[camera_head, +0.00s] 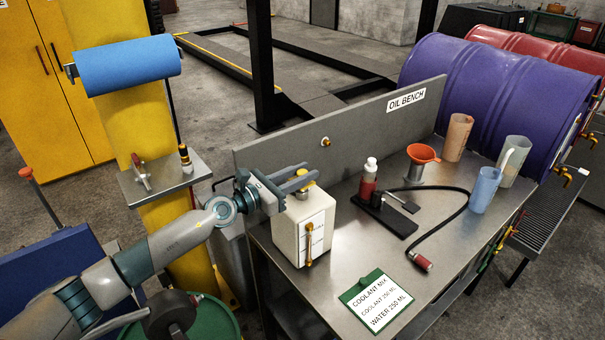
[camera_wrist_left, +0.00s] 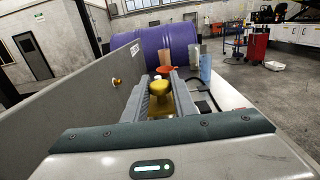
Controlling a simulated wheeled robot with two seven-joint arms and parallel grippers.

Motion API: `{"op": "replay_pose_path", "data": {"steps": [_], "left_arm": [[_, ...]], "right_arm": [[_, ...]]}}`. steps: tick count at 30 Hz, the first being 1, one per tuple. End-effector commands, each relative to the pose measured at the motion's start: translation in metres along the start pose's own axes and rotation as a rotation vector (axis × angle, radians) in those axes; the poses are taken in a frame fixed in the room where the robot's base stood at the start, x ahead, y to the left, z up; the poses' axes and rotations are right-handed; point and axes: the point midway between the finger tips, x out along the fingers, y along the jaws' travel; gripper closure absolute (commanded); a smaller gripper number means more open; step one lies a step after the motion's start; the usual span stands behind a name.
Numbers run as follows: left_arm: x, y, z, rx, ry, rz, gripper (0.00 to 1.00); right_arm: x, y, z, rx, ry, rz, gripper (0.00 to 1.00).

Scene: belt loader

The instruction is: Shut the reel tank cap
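A cream, box-shaped tank (camera_head: 303,229) stands on the left part of the steel bench, with a small sight gauge on its front. Its yellow cap (camera_head: 303,172) is on top, partly hidden by my left gripper (camera_head: 305,178). That gripper reaches in from the left at cap height, its two grey fingers apart. In the left wrist view the yellow cap (camera_wrist_left: 159,88) shows between the fingers (camera_wrist_left: 165,85), with more yellow below it. I cannot tell whether the fingers touch the cap. The right gripper is not in view.
A grey back panel (camera_head: 360,125) runs behind the tank. Right of it are a pump stand (camera_head: 385,213) with a black hose, an orange funnel (camera_head: 422,153) and several jugs. A green-edged card (camera_head: 376,300) lies in front. A yellow post with a shelf (camera_head: 165,180) stands left.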

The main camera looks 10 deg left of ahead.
Motion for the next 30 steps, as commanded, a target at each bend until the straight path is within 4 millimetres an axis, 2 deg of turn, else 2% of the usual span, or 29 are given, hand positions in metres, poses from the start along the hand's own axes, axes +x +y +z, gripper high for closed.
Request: {"op": "replay_pose_path", "data": {"steps": [1, 2, 3, 17, 23, 30], "left_arm": [[0.0, -0.001, -0.003, -0.001, 0.005, -0.002, 0.66], [0.0, -0.001, -0.003, -0.001, 0.005, -0.002, 0.59], [0.0, -0.001, -0.003, -0.001, 0.005, -0.002, 0.58], [-0.007, 0.0, -0.002, 0.0, 0.003, 0.0, 0.58], [-0.029, 0.0, -0.002, 0.0, 0.004, -0.001, 0.58], [-0.073, 0.001, -0.005, 0.001, 0.004, 0.0, 0.58]], "right_arm": [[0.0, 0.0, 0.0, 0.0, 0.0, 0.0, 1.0], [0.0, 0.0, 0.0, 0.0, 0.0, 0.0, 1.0], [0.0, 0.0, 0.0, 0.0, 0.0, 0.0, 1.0], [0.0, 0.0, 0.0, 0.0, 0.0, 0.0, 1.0], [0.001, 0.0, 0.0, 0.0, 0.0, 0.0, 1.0], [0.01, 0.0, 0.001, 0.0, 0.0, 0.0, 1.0]]}}
